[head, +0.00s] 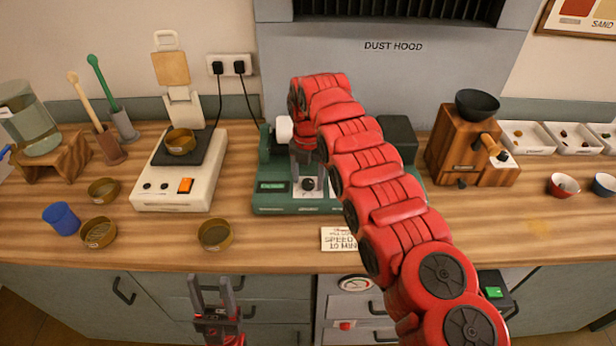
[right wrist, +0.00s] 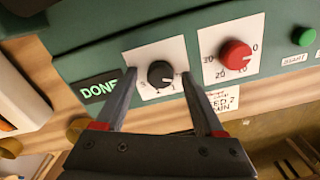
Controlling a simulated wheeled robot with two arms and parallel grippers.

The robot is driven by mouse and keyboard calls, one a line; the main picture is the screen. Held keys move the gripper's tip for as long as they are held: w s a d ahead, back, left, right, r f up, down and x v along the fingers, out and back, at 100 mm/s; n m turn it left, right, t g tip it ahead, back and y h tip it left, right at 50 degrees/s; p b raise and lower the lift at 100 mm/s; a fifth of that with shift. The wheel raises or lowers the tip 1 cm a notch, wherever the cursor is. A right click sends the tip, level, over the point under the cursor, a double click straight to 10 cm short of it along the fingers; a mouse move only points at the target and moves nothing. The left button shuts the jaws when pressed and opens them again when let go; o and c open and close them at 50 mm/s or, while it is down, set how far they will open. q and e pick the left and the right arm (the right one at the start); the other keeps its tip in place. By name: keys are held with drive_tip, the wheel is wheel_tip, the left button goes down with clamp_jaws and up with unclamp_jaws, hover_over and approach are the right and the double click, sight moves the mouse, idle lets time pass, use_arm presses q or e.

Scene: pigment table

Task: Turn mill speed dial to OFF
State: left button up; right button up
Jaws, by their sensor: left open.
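The mill (head: 265,205) is a green machine in the middle of the bench. Its speed dial, a black knob (right wrist: 161,74), sits on a white plate with numbers, beside a green DONE display (right wrist: 100,88). The dial also shows in the head view (head: 308,184). My right gripper (right wrist: 159,76) is open, with one fingertip on each side of the dial and small gaps visible. The white pointer mark is toward the low numbers; its exact setting is hard to read. My left gripper (head: 213,282) is open and empty in front of the bench's front edge.
A red timer knob (right wrist: 235,54) and a green START button (right wrist: 303,37) are on the same panel. A paper note (head: 338,239) lies in front of the mill. A balance (head: 175,190) stands left, a wooden grinder (head: 455,150) right. My right arm covers part of the mill.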

sight(307, 182)
wheel_tip(307, 182, up, 3)
drive_tip(key=shift+a+r, duration=0.1)
wheel_tip(307, 182, up, 14)
drive_tip(key=p, duration=1.4)
